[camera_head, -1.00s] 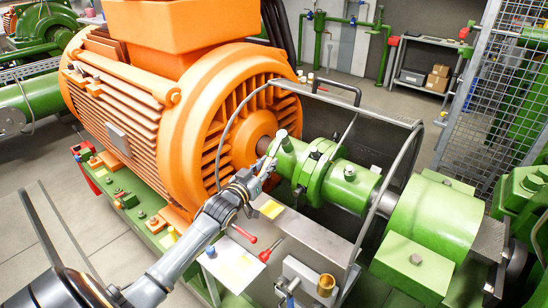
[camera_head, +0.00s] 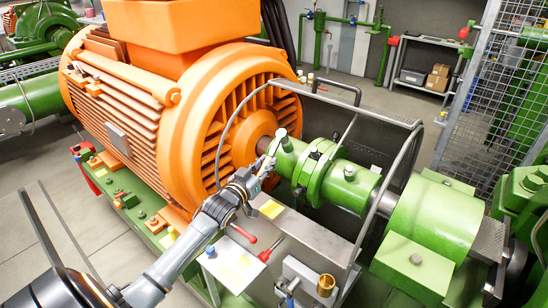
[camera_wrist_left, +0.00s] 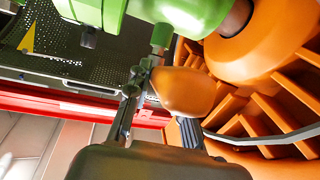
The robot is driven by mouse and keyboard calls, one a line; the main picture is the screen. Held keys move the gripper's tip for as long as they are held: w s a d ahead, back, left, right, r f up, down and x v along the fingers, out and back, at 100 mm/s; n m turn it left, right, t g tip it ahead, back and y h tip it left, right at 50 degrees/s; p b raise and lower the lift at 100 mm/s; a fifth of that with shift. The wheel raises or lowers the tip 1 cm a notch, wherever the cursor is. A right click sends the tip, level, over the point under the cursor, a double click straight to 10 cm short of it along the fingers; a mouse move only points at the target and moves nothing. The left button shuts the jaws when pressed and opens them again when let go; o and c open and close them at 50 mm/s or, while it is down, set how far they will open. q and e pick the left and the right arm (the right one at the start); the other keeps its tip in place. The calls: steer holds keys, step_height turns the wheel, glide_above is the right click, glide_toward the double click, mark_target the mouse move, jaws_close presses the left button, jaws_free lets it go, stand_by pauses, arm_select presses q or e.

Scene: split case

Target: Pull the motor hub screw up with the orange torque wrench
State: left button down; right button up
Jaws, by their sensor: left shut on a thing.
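My left gripper (camera_head: 268,167) is at the green motor hub (camera_head: 288,158), close to the orange motor's shaft end. In the left wrist view my gripper (camera_wrist_left: 160,92) is shut on a rounded orange handle, which looks like the orange torque wrench (camera_wrist_left: 183,92). The handle shows at the right-hand finger and hides part of it. A short green cylinder (camera_wrist_left: 161,36) stands just beyond the fingertips, against the green hub (camera_wrist_left: 185,12). In the head view a small upright screw-like piece (camera_head: 282,135) rises from the hub. I cannot tell whether the wrench touches it. My right gripper is not in view.
The large orange motor (camera_head: 185,130) stands to the left of the hub. A curved grey guard frame (camera_head: 388,175) arches over the green shaft line. A sheet-metal box with red-handled tools (camera_head: 268,250) lies in front. A mesh fence (camera_head: 490,85) stands at right.

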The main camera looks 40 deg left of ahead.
arm_select(q)
steer(key=shift+s+r, duration=0.1)
steer(key=shift+r, duration=0.15)
steer(key=shift+s+r+p, duration=0.35)
steer(key=shift+r+p, duration=0.35)
steer(key=shift+p, duration=0.25)
steer(key=shift+s+r+p, duration=0.35)
steer(key=shift+r+p, duration=0.35)
steer(key=shift+p, duration=0.2)
steer(key=shift+f, duration=0.1)
